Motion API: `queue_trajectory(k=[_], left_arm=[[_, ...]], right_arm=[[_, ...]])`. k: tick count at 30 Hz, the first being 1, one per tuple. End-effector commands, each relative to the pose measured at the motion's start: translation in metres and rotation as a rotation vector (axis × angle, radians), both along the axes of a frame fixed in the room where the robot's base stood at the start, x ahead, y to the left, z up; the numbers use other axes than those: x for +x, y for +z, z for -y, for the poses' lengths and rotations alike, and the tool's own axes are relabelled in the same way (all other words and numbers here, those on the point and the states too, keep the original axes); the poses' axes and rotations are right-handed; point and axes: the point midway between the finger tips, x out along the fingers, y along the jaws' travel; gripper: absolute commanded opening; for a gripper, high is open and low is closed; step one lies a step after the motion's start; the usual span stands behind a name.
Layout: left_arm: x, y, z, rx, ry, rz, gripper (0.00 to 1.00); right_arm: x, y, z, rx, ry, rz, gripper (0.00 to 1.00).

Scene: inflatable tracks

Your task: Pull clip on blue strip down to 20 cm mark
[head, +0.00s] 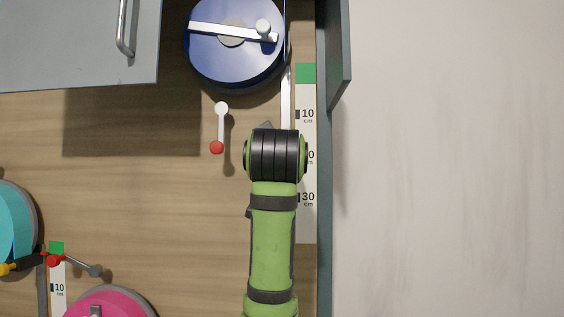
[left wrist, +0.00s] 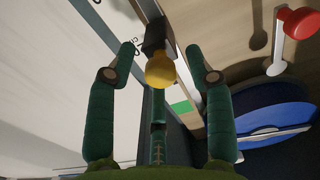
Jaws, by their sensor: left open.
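The blue reel (head: 235,55) lies at the top in the head view, with a pale strip (head: 286,95) running down from it beside a white scale (head: 306,90). The scale shows a green top block and the 10 and 30 marks; my arm partly covers the mark between. In the left wrist view a black clip (left wrist: 154,35) with a yellow knob (left wrist: 161,70) sits on the strip. My left gripper (left wrist: 160,50) is open, one finger on each side of the clip and knob, with gaps visible. In the head view my wrist hides the clip and gripper.
A lever with a red knob (head: 216,147) stands left of my wrist. A grey raised edge (head: 324,200) borders the scale on the right. A cyan reel (head: 18,230), pink reel (head: 110,300) and second scale (head: 58,285) lie lower left. A grey door (head: 75,45) overhangs the upper left.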

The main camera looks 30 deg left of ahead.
Motion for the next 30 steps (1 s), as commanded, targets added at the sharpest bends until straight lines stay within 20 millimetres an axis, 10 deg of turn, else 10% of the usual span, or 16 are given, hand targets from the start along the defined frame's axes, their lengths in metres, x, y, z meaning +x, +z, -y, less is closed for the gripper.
queue_trajectory(k=[15, 30], left_arm=[[-0.083, 0.001, 0.05, 0.001, -0.001, 0.003, 0.53], [-0.091, 0.0, 0.055, 0.001, 0.0, 0.001, 0.53]], right_arm=[[0.0, 0.0, 0.0, 0.0, -0.001, 0.001, 0.4], [0.0, 0.0, 0.0, 0.0, -0.001, 0.001, 0.4]])
